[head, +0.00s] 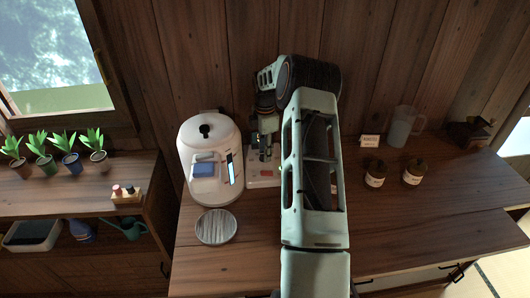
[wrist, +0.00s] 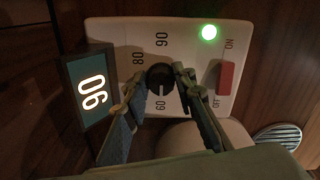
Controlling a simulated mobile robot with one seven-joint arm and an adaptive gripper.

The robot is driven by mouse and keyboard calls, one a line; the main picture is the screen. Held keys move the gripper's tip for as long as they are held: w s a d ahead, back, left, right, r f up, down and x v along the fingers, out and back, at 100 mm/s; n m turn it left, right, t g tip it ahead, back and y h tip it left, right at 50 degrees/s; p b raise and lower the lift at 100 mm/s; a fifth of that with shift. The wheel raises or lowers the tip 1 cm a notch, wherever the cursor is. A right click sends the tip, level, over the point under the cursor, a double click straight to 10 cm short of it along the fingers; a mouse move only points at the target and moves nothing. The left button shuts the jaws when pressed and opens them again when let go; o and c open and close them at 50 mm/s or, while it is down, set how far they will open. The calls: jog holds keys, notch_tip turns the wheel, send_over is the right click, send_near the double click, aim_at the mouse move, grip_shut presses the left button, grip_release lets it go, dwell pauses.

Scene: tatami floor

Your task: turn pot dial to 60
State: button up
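The white pot (head: 196,139) stands left of my arm in the head view. Beside it lies a white dial panel (head: 262,182), partly hidden by my gripper (head: 264,152). In the wrist view the panel (wrist: 120,34) carries a round black dial (wrist: 159,76) with labels 60, 80 and 90 around it. A pale mark on the dial is on the side facing the 60 label.
The panel has a red ON/OFF switch (wrist: 226,77) and a lit green lamp (wrist: 209,32). A round striped coaster (head: 216,227) lies before the pot. Two brown jars (head: 376,174) and a clear jug (head: 401,127) stand to the right. The counter's front right is clear.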

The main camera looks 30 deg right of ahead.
jog(key=o, duration=0.3)
jog(key=shift+r, duration=0.1)
notch_tip(320, 180, up, 12)
jog(key=shift+f, duration=0.1)
dwell(0.4)
dwell(0.3)
